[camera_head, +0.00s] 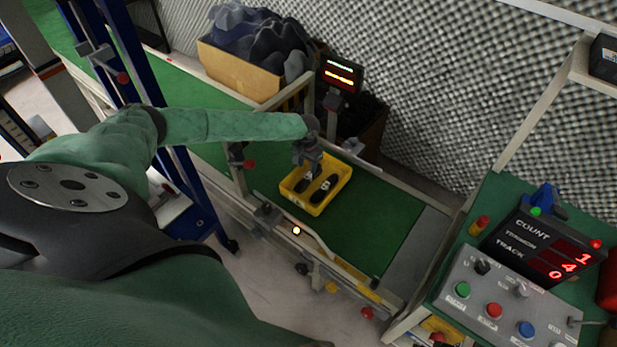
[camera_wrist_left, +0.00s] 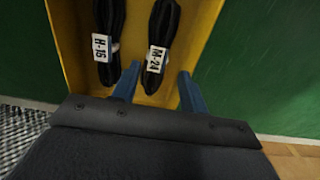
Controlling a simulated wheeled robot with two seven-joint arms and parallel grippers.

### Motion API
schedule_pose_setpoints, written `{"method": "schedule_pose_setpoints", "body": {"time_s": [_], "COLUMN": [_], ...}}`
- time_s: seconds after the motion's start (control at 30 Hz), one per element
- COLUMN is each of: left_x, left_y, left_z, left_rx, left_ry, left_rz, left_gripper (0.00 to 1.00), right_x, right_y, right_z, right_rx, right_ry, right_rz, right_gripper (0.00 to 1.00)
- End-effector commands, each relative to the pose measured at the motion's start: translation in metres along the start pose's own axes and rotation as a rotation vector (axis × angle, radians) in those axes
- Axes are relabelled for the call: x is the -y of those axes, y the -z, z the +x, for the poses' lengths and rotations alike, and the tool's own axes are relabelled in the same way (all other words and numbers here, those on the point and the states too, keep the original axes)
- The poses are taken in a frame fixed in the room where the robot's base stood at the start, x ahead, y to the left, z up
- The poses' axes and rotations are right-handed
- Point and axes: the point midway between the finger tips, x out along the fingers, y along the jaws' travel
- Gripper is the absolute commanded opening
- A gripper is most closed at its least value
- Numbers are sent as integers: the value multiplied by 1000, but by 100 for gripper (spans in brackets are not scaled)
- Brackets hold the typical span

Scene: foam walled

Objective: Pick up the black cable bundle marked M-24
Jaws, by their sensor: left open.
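The black cable bundle marked M-24 (camera_wrist_left: 161,38) lies in a yellow bin (camera_wrist_left: 72,62), on the right side in the left wrist view. Another black bundle with a white label, apparently H-16 (camera_wrist_left: 108,40), lies beside it on the left. In the head view the yellow bin (camera_head: 299,201) sits on the green conveyor and two dark bundles show inside. My left gripper (camera_wrist_left: 158,84) is open, its blue fingers at the near end of the bin, to either side of the M-24 bundle's near end. In the head view the left gripper (camera_head: 308,164) is over the bin's far edge. My right gripper is not seen.
The green conveyor belt (camera_head: 375,222) has free room right of the bin. A display on a post (camera_head: 341,74) and a cardboard box of grey foam (camera_head: 238,72) stand behind. A control panel (camera_head: 505,300) and a count display (camera_head: 540,250) are at the right.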

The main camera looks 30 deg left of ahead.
Motion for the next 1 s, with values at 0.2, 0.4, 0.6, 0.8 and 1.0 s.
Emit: {"method": "schedule_pose_setpoints", "body": {"time_s": [0.2,0.4,0.6,0.8,1.0], "left_x": [-3,-4,-3,-3,-3], "left_y": [2,2,2,2,2], "left_z": [21,47,54,54,53], "left_rx": [1,0,0,0,0], "left_ry": [1,0,0,0,0], "left_rz": [1,0,1,1,1], "left_gripper": [44,44,44,30,5], "right_x": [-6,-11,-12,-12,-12], "right_y": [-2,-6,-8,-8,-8], "right_z": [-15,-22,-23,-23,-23], "right_rx": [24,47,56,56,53], "right_ry": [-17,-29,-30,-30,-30], "right_rz": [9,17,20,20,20], "right_gripper": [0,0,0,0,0]}}
